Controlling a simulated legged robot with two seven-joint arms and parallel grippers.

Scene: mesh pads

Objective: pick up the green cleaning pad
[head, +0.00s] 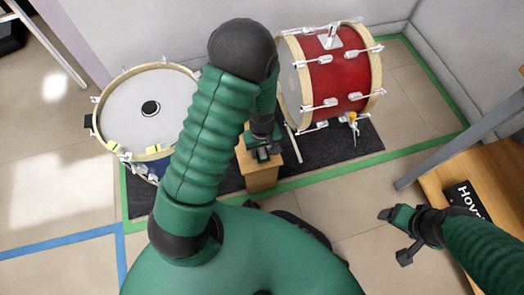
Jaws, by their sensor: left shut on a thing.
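My left arm bends over the middle of the head view. Its gripper (263,154) is low over a small wooden box (262,178), between the two drums. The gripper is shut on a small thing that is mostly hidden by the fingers. A little green shows at the fingertips, and I take the held thing to be the green cleaning pad. I cannot tell whether it still touches the box. My right gripper (393,236) is open and empty at the lower right, its fingers spread above the floor.
A white-headed drum (165,100) stands at the left, with small yellow-green pieces on its near rim. A red drum (340,82) lies at the upper right on a dark mat (345,142). A wooden table (455,180) with a black box is at the right.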

